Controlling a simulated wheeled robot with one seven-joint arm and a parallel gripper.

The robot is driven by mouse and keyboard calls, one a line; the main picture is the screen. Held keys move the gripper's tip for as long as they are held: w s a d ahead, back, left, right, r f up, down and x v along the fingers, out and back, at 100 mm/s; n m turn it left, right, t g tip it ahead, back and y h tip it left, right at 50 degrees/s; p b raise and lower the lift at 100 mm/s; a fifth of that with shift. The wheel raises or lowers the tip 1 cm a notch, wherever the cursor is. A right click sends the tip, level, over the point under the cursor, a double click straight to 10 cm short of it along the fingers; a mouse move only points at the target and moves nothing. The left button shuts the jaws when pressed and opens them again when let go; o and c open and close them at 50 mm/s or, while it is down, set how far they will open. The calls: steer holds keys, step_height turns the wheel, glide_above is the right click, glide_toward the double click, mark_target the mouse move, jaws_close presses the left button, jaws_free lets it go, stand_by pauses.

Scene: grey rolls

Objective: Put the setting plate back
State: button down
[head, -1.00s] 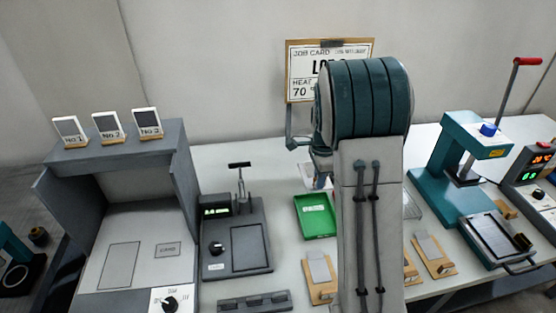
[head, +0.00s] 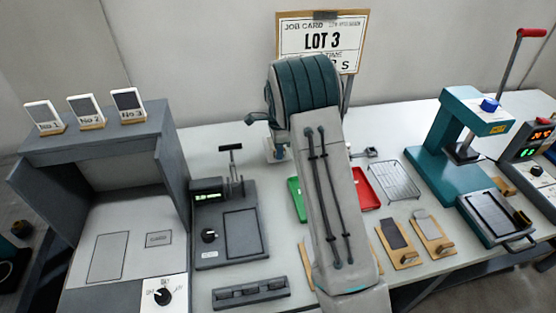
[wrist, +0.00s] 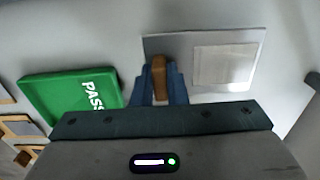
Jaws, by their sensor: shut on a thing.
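In the wrist view my gripper (wrist: 161,82) is shut on a small tan block (wrist: 160,64), which looks like a handle. A flat grey panel (wrist: 215,38) with a paler rectangle (wrist: 224,65) on it lies just beyond the fingers. I cannot tell for sure whether the block and panel are one piece, the setting plate. In the head view my arm hides the fingers and what they hold. On the table are tan wooden holders with a dark plate (head: 393,233) and a light plate (head: 427,224); another holder is partly hidden by my arm.
A green tray (head: 296,198) marked PASS in the wrist view (wrist: 60,98), a red tray (head: 368,188) and a wire rack (head: 395,182) are near my arm. A grey gauge (head: 228,225) stands left, a teal press (head: 450,150) right. A job card (head: 322,42) stands behind.

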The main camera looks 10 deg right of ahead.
steer(key=shift+f+b, duration=1.25)
steer(key=shift+f, duration=0.7)
steer(key=shift+f, duration=0.2)
steer(key=c, duration=1.5)
jaws_free()
steer(key=shift+o, duration=0.2)
